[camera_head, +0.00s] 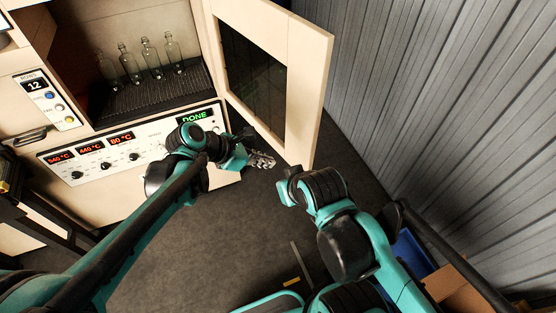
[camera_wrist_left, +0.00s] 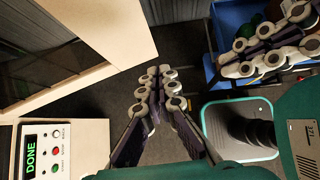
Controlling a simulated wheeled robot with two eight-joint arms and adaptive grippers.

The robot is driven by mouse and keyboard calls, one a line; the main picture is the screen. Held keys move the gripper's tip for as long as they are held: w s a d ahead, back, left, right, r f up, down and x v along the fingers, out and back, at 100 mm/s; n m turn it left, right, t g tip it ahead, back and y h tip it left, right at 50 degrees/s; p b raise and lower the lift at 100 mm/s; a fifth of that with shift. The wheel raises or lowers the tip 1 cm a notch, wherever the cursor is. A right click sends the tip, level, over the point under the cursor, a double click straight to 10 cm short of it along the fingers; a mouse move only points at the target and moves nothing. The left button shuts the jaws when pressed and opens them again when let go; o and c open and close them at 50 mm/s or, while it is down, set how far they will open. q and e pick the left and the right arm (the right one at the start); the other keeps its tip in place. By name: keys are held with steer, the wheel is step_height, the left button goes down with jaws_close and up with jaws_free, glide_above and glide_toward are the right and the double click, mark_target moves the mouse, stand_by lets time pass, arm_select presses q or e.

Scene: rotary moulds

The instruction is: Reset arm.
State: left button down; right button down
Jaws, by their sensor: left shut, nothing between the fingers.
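My left gripper (camera_head: 262,160) is shut and empty. It hangs over the dark floor, between the machine's front panel and the lower edge of its open door (camera_head: 312,95). In the left wrist view the left gripper's fingers (camera_wrist_left: 158,92) lie together with nothing between them. My right arm bends down at the lower right of the head view, and its fingers are not clear there. In the left wrist view the right gripper (camera_wrist_left: 270,48) shows at the upper right, over a blue bin, and I cannot tell whether it is open.
Several clear glass bottles (camera_head: 147,58) stand on a dark rack (camera_head: 150,98) inside the machine. Its panel (camera_head: 130,150) reads DONE on a green display (camera_head: 194,117). A blue bin (camera_head: 408,262) and a cardboard box (camera_head: 455,288) stand at the lower right by the corrugated wall (camera_head: 440,100).

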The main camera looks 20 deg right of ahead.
arm_select(q)
steer(key=s+a+f+m+t+y+b, duration=0.2)
steer(key=a+m, duration=0.4)
steer(key=a, duration=0.5)
steer(key=s+a+f+m+t+y+b, duration=0.2)
steer(key=s+a+f+m+y+b, duration=0.2)
steer(key=a, duration=0.8)
steer(key=s+a+f+m+t+y+b, duration=0.2)
steer(key=a+f+m+b, duration=0.4)
steer(key=a, duration=0.5)
steer(key=s+m+y+b, duration=0.1)
steer(key=m, duration=0.1)
steer(key=shift+s+a+f+m+t, duration=0.2)
steer(key=shift+s+f+m+t, duration=0.1)
steer(key=shift+f+m, duration=0.1)
